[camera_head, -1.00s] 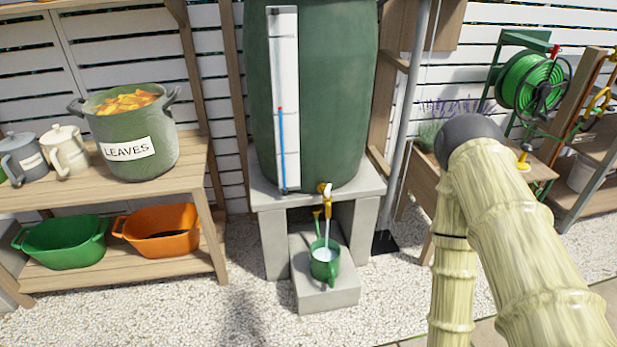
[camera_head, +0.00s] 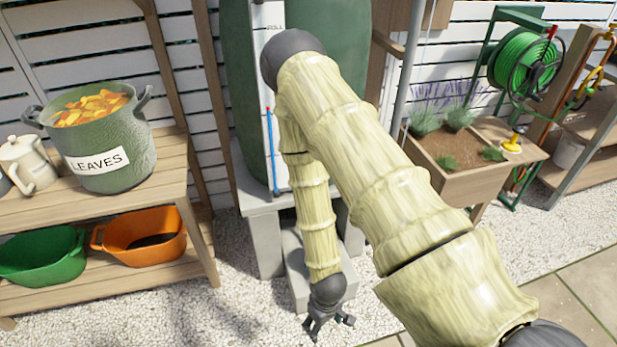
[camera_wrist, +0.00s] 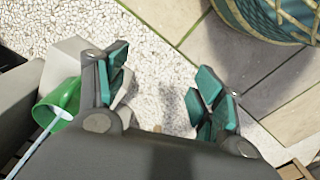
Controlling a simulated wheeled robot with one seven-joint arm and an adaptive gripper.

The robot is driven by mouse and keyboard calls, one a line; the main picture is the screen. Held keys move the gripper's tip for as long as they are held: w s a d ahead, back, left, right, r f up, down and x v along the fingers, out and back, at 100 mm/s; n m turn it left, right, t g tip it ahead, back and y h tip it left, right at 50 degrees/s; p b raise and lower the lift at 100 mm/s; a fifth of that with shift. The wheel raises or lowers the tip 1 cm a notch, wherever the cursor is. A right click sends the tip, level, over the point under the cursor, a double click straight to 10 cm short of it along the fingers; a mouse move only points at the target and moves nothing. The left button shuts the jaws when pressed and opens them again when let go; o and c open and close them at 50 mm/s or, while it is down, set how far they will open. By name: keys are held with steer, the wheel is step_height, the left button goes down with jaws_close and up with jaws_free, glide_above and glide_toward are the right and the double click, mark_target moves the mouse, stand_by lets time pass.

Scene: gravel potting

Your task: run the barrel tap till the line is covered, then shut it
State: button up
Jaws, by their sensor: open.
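The green barrel (camera_head: 345,45) stands on a grey block stand, with a white gauge strip (camera_head: 262,60) and a blue column (camera_head: 272,150) below a red mark. My arm hides the tap and the can in the head view. In the wrist view a green can (camera_wrist: 64,98) sits at the left beside my gripper, on a pale block. A pale water stream (camera_wrist: 38,138) runs toward the can. The can's inside and any line in it cannot be made out. My gripper (camera_head: 330,325) is low in front of the stand; its spread, empty fingers show in the wrist view (camera_wrist: 163,75).
A shelf at the left holds the LEAVES pot (camera_head: 100,140), a cream jug (camera_head: 28,162), a green tub (camera_head: 42,257) and an orange tub (camera_head: 140,235). A planter (camera_head: 455,165) and hose reel (camera_head: 525,75) stand at the right. Gravel in front is mostly clear.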

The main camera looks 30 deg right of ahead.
steer(key=w+d+r+n+p, duration=0.3)
steer(key=w+d+r, duration=0.3)
steer(key=w+r, duration=0.4)
steer(key=w+d+r+n+p, duration=0.2)
steer(key=w+d+r+p, duration=0.3)
steer(key=w+r, duration=0.55)
steer(key=w+d+r+n+p, duration=0.2)
steer(key=w+d+r+n, duration=0.1)
steer(key=w+d+r, duration=0.55)
steer(key=shift+w+a+f+p, duration=0.2)
steer(key=shift+a+f, duration=0.05)
steer(key=shift+f, duration=1.25)
steer(key=shift+w+a+f+p, duration=0.2)
steer(key=shift+a+f, duration=0.05)
steer(key=shift+f, duration=1.2)
steer(key=shift+w+a+f+p, duration=0.2)
steer(key=shift+a+f, duration=0.05)
steer(key=shift+f, duration=1.25)
steer(key=c, duration=1)
